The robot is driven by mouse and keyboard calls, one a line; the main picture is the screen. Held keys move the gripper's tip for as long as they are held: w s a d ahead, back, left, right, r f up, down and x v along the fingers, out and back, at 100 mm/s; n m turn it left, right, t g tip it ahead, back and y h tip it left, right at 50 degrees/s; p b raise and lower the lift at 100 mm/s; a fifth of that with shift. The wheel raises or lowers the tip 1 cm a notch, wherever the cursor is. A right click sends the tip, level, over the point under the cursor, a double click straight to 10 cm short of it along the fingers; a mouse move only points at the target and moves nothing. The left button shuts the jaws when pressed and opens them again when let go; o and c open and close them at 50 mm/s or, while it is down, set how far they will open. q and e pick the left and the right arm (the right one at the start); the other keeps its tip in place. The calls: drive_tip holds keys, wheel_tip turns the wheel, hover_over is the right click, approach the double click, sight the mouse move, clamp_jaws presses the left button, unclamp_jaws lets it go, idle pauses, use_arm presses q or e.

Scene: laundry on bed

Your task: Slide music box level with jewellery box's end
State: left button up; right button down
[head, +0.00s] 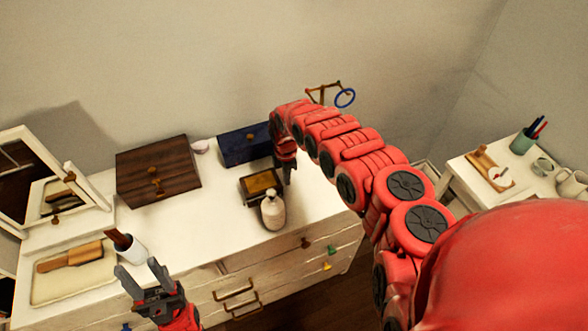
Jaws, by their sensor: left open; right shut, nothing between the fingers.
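A small dark box with a golden top (261,182), apparently the music box, sits near the front edge of the white dresser. A dark blue box (245,145) lies behind it, and a larger brown wooden box (157,168) lies to the left; I cannot tell for sure which is the jewellery box. My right gripper (288,176) is shut and empty, pointing down just right of the small box; I cannot tell whether it touches it. My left gripper (140,271) is open and empty in front of the dresser's left part.
A cream bottle (273,211) stands close in front of the small box. A jewellery stand with a blue ring (344,98) is behind my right arm.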

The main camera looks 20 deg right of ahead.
sight(234, 204)
drive_tip(key=shift+s+a, duration=0.1)
drive_tip(key=shift+a, duration=0.45)
drive_tip(key=shift+a+f, duration=0.1)
drive_tip(key=shift+a, duration=0.25)
drive_tip(key=a+b, duration=0.2)
drive_tip(key=a, duration=0.3)
drive_tip(key=a+b, duration=0.3)
drive_tip(key=a, duration=0.3)
drive_tip(key=a+b, duration=0.2)
drive_tip(key=a, duration=0.3)
drive_tip(key=shift+s+a+f, duration=0.15)
drive_tip(key=shift+s, duration=0.1)
drive_tip(key=shift+a, duration=0.15)
drive_tip(key=shift+r, duration=0.2)
